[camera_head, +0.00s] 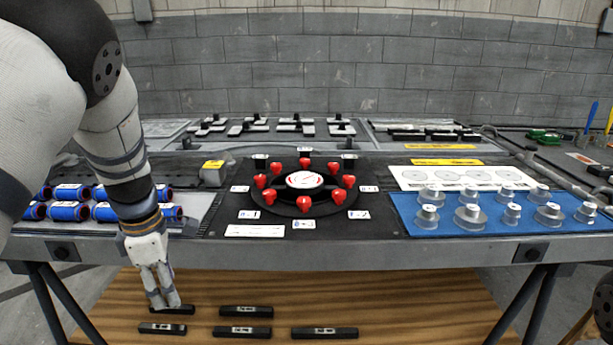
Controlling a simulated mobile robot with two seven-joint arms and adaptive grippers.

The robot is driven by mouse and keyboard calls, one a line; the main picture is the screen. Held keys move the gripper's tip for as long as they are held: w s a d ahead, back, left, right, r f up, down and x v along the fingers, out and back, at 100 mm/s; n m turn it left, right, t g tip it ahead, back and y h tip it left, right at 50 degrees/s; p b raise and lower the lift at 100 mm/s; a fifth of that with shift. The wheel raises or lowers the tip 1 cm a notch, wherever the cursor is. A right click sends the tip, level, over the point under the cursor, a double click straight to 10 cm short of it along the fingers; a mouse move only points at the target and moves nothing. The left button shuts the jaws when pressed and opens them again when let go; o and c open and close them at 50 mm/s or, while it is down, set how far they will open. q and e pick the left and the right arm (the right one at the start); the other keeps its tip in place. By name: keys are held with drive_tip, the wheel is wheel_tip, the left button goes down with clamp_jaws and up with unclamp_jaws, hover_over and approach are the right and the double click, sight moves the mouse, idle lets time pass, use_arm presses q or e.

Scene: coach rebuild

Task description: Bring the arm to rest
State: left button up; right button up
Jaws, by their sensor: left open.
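My left arm comes in from the left and reaches down past the front edge of the workbench (330,257). My left gripper (165,303) is at its lower end, over the wooden surface (400,300) below the bench. It is open. Its fingertips are at or just above a black labelled bar (184,310), partly hidden behind them; I cannot tell if they touch it. My right gripper does not show clearly; only a dark piece of my right arm appears at the lower right edge.
Several black bars (324,333) lie on the wooden surface. On the bench are blue cylinders (70,212), a round black plate (270,205) with red knobs, and a blue mat (404,214) with clear knobbed pieces. Tools lie at the far right. The bench's front edge is close to my left forearm.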

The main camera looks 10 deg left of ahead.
use_arm(q)
drive_tip(key=s+d+f+m+g+y, duration=0.1)
drive_tip(key=s+f+m+g+y, duration=0.15)
drive_tip(key=s+f+m, duration=0.8)
drive_tip(key=s+d+f+m+h, duration=0.1)
drive_tip(key=s+d+f+m, duration=0.2)
drive_tip(key=s, duration=0.4)
drive_tip(key=s+d+f+m+h, duration=0.1)
drive_tip(key=s+d+f+m, duration=0.2)
drive_tip(key=s+d+m, duration=0.3)
drive_tip(key=s+d+f+m+h, duration=0.1)
drive_tip(key=s+d+f+m, duration=0.3)
drive_tip(key=s, duration=0.6)
drive_tip(key=shift+s+d+m, duration=0.2)
drive_tip(key=shift+m, duration=0.15)
drive_tip(key=shift+g, duration=0.25)
